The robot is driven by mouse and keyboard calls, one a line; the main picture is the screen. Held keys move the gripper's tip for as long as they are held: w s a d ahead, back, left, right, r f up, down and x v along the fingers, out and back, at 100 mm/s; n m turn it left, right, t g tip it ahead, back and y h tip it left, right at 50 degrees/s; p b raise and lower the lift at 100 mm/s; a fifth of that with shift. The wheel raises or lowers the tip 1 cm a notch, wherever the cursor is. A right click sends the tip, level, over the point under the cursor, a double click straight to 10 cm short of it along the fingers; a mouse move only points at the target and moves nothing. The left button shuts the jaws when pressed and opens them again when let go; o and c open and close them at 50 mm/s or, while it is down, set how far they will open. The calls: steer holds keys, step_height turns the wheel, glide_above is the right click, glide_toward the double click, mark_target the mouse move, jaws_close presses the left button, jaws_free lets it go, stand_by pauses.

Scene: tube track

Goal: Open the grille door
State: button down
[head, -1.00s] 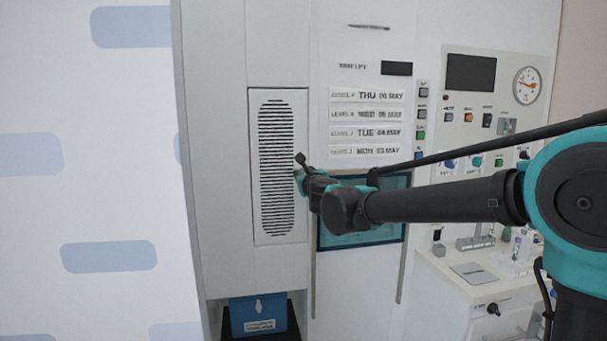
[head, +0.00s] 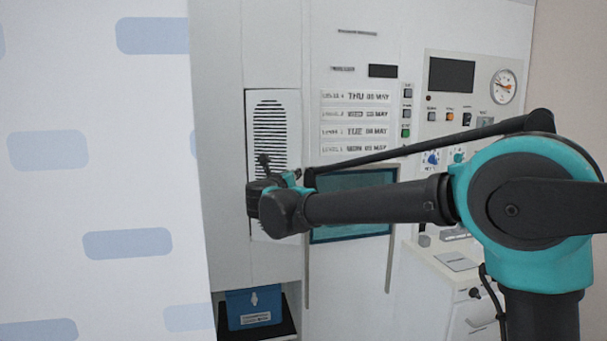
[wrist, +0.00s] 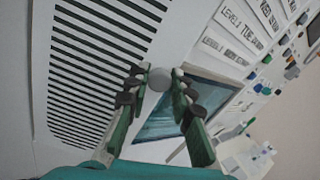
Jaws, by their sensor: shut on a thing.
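The grille door (head: 292,110) is a tall pale panel with a column of dark slots, set in the white wall unit. In the wrist view its slotted face (wrist: 105,55) fills the left side. A dark line runs along the door's left edge in the head view; I cannot tell how far ajar it is. My gripper (head: 262,198) is in front of the door and hides its lower part. In the wrist view my gripper (wrist: 160,90) is shut on a round grey knob (wrist: 160,78), which sits between the fingertips. The knob is hidden in the head view.
A teal-framed dark window (head: 352,232) is right of the door, behind my forearm. A control panel with a gauge (head: 503,86) and a white cabinet (head: 455,285) stand farther right. A blue box (head: 254,308) sits in an opening below. A patterned white wall (head: 100,200) borders the left.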

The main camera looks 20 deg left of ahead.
steer(key=s+a+m+g+h, duration=0.1)
steer(key=s+a+m+h, duration=0.2)
steer(key=s+m+h, duration=0.3)
steer(key=shift+s+a+m+g+h, duration=0.3)
steer(key=shift+s+h, duration=1.2)
steer(key=shift+h, duration=0.5)
steer(key=c, duration=1.6)
jaws_free()
step_height(320, 180, up, 10)
steer(key=shift+c, duration=0.4)
